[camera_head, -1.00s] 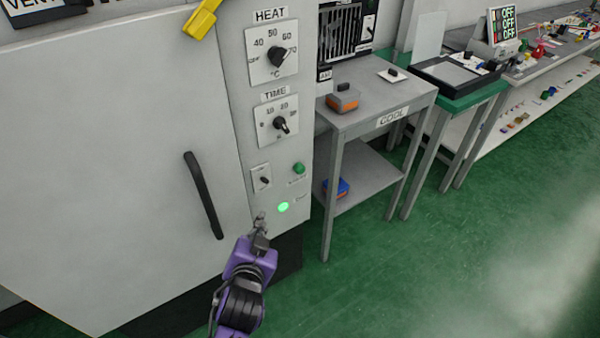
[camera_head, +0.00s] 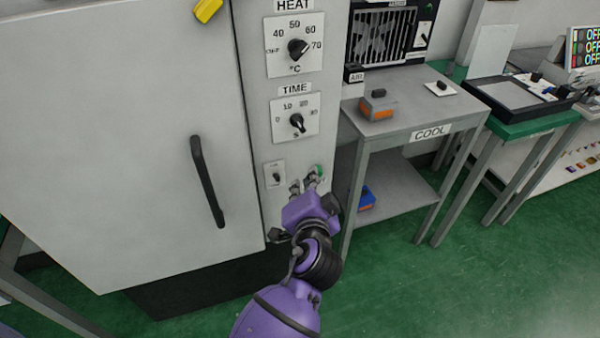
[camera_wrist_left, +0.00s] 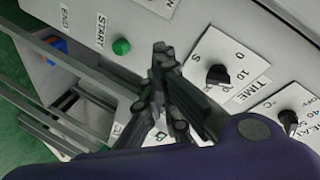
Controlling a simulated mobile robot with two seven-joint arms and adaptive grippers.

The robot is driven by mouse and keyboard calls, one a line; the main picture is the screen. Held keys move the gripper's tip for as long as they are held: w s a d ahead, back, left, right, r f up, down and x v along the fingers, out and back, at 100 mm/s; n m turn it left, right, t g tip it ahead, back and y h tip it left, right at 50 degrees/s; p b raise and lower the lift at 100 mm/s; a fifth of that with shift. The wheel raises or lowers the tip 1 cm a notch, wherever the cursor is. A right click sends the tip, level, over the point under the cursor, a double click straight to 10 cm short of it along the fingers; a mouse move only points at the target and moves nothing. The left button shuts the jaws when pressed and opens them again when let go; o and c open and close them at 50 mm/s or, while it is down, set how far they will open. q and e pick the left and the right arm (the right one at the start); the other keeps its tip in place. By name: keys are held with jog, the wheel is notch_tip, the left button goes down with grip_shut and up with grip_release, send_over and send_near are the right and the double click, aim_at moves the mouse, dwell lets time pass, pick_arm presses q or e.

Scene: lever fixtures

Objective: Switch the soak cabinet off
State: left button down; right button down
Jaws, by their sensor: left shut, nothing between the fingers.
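The soak cabinet (camera_head: 120,130) is the big light-grey unit at left, with a black door handle (camera_head: 207,182). Its panel has a HEAT knob (camera_head: 298,49), a TIME knob (camera_head: 297,121) and a small toggle switch (camera_head: 276,175) on a white plate. A green START button (camera_head: 319,170) is right of the switch; it also shows in the left wrist view (camera_wrist_left: 121,46). My left gripper (camera_head: 308,184) is shut and empty, in front of the lower panel between switch and button. Whether it touches the panel I cannot tell. The lower panel is hidden behind it. My right gripper is not in view.
A grey COOL table (camera_head: 400,110) stands close at right, carrying an orange-and-grey block (camera_head: 378,105) and a fan unit (camera_head: 385,35). A blue block (camera_head: 366,198) is on its lower shelf. A green-topped table stands further right. Green floor is open in front.

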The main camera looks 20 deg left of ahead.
aim_at(276, 177)
pick_arm(q)
jog(key=x, duration=1)
jog(key=shift+a+f, duration=0.15)
jog(key=shift+a, duration=0.1)
jog(key=shift+s+a+f+p, duration=0.2)
jog(key=shift+s+a+f, duration=0.1)
jog(key=shift+s, duration=0.15)
jog(key=shift+s+a+f+p, duration=0.15)
jog(key=shift+s+a+f, duration=0.2)
jog(key=shift+s, duration=0.15)
jog(key=shift+s+a+f, duration=0.2)
jog(key=shift+s+a, duration=0.1)
jog(key=shift+s, duration=0.1)
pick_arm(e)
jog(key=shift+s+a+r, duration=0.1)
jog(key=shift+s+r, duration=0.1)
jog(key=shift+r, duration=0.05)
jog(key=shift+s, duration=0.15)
